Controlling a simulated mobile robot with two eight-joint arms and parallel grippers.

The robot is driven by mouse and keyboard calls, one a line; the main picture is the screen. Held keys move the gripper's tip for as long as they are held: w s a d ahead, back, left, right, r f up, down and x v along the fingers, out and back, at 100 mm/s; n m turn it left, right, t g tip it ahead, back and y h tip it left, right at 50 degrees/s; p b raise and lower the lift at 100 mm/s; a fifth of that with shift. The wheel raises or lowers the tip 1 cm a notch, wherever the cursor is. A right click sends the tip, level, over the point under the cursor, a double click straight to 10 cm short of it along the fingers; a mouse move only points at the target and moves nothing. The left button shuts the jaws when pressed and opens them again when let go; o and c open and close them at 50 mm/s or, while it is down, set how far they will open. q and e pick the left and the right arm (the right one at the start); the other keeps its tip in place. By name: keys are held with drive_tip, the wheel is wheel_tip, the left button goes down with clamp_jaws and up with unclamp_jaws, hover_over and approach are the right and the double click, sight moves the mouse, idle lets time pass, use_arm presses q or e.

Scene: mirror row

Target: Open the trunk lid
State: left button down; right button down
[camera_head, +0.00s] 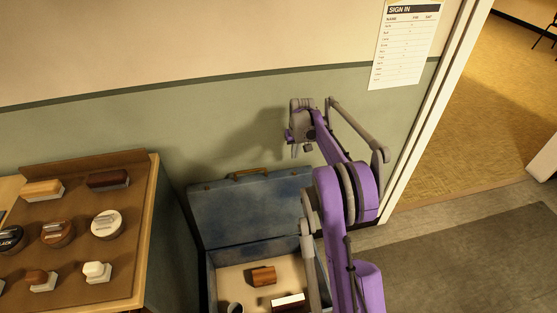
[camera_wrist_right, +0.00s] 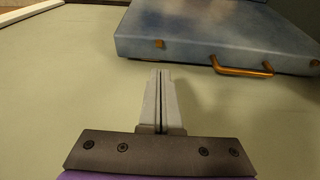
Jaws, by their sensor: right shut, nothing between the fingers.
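The blue trunk (camera_head: 210,275) stands on the floor against the green wall. Its lid (camera_head: 245,210) is raised and stands up along the wall side, with a brass-brown handle (camera_head: 248,173) on its upper edge. The lid (camera_wrist_right: 215,32) and handle (camera_wrist_right: 240,71) also show in the right wrist view. My right gripper (camera_head: 297,148) is above and to the right of the handle, near the wall. Its fingers (camera_wrist_right: 161,75) are closed together, empty and apart from the lid. My left gripper is not in view.
Inside the trunk lie a brown block (camera_head: 263,276), a white-topped brush (camera_head: 288,301) and a round cup-like item (camera_head: 235,308). A brown display board (camera_head: 105,265) with several brushes and tins stands at the left. A doorway opens at the right, with a grey mat (camera_head: 470,262) before it.

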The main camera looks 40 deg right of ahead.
sight(292, 171)
drive_tip(key=f, duration=0.3)
drive_tip(key=w+f, duration=0.1)
drive_tip(key=f, duration=0.2)
drive_tip(key=d+f, duration=0.1)
drive_tip(key=f, duration=0.2)
drive_tip(key=shift+w+f, duration=0.1)
drive_tip(key=shift+w, duration=0.15)
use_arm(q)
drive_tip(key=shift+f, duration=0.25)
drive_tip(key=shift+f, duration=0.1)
use_arm(e)
drive_tip(key=shift+s+a, duration=0.1)
drive_tip(key=shift+s, duration=0.05)
